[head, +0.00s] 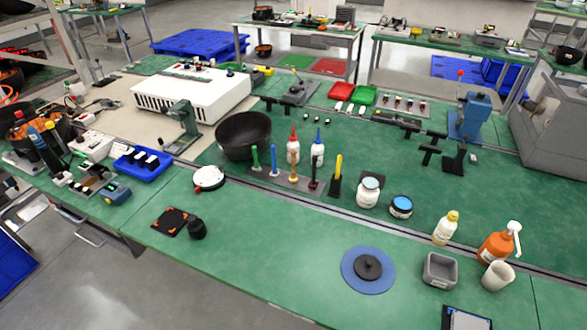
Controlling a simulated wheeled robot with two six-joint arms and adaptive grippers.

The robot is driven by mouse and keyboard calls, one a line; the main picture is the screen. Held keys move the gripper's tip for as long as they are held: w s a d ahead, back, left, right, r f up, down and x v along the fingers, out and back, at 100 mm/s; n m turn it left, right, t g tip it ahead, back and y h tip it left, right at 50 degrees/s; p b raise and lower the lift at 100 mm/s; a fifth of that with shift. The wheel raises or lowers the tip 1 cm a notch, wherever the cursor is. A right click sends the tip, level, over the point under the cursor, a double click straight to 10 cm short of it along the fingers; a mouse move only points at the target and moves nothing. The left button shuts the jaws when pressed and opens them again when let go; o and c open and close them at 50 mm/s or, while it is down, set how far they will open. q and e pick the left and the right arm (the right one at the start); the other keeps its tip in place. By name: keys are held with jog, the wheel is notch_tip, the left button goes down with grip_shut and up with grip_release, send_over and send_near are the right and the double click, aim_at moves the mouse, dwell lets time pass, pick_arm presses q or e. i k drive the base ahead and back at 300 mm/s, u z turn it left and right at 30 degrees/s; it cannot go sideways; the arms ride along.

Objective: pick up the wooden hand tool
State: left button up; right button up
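The wooden hand tool (293,164) appears to be the tan-handled one standing upright in a row of hand tools near the middle of the head view. In the same row stand a green-handled tool (255,156) and a blue-handled tool (274,160) to its left, and a dark-handled tool (314,172) to its right. The row stands on a dark base strip (264,181). The lower end of the wooden tool is too small to make out. Neither of my grippers is in view.
Red-capped (293,146) and blue-capped (318,148) bottles stand close behind the row. A black bowl (243,137) is to its left. A yellow-handled tool (337,177) in a black holder and a white jar (368,192) are to its right.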

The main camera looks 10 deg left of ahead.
aim_at(292, 179)
jog(key=k, duration=1.3)
jog(key=u, duration=0.65)
jog(key=i, duration=0.6)
jog(key=u, duration=0.6)
jog(key=i, duration=1)
jog(key=z, duration=0.5)
